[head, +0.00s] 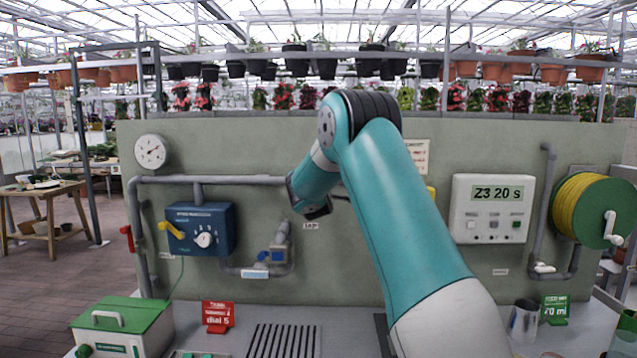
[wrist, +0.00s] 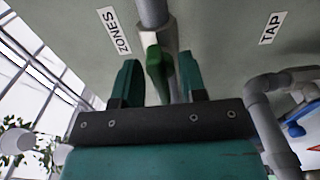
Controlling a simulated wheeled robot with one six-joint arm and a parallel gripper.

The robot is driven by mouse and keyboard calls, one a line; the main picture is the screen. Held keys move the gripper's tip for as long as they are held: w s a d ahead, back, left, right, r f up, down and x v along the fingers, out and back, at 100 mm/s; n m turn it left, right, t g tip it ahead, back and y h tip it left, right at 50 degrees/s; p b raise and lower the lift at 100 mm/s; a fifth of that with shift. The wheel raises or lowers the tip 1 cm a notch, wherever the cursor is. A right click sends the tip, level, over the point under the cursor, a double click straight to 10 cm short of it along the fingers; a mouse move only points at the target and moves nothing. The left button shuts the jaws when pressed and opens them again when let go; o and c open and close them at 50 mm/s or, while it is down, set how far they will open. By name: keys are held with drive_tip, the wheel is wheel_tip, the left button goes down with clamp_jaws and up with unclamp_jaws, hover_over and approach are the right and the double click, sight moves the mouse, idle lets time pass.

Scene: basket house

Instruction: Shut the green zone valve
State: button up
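The green valve handle (wrist: 158,75) shows in the wrist view, below a grey pipe (wrist: 152,12) and beside the label "ZONES" (wrist: 114,30). My gripper (wrist: 160,63) has its two teal fingers apart, one on each side of the handle. Narrow gaps seem to show between the handle and both fingers, so the gripper looks open around it; contact deeper down is hidden. In the head view my gripper (head: 318,211) is close to the panel, left of my arm. The green handle is hidden there behind my arm.
The grey-green panel (head: 330,255) carries a blue box (head: 201,230) with a dial, a pipe, a red lever (head: 127,238), a display reading "Z3 20 s" (head: 497,193) and a hose reel (head: 590,210). A yellow part (head: 431,192) shows beside my arm. The wrist view has a "TAP" label (wrist: 272,28).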

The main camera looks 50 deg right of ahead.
drive_tip(key=c, duration=0.6)
